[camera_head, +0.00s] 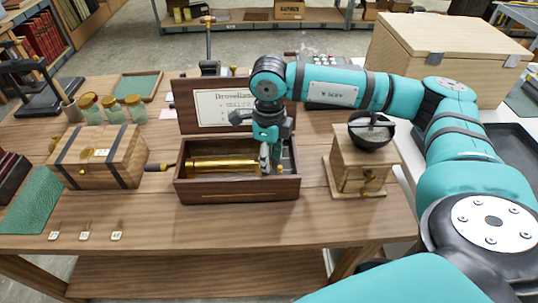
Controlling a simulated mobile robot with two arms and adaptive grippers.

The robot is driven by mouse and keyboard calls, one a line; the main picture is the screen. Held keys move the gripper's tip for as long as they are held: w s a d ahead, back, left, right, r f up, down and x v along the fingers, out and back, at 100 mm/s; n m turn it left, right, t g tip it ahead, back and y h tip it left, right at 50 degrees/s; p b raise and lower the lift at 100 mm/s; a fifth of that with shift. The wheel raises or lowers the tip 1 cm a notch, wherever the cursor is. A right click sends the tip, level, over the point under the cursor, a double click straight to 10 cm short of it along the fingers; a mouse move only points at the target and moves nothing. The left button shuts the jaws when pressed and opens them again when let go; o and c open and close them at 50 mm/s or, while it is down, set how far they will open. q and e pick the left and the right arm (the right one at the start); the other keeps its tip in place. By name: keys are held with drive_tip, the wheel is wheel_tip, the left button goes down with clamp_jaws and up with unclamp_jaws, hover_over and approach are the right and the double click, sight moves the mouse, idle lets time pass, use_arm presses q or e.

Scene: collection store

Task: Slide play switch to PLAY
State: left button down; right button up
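The wooden music box (237,191) stands on the table with its lid (186,108) up and a printed label (222,108) inside the lid. A brass cylinder (222,166) lies along the inside of the box. My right gripper (271,168) points down into the right end of the box, just right of the cylinder. Its fingertips are small and partly hidden, so I cannot tell whether they are open or shut. I cannot make out the play switch; the gripper covers that area. My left gripper is not in view.
A handle (158,167) sticks out left of the music box. A banded wooden chest (103,160) is farther left. A coffee grinder (360,164) stands close on the right, under my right arm. Jars (112,110) stand behind. The table front (220,224) is clear.

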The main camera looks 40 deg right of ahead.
drive_tip(key=shift+f, duration=0.2)
clamp_jaws()
idle(0.4)
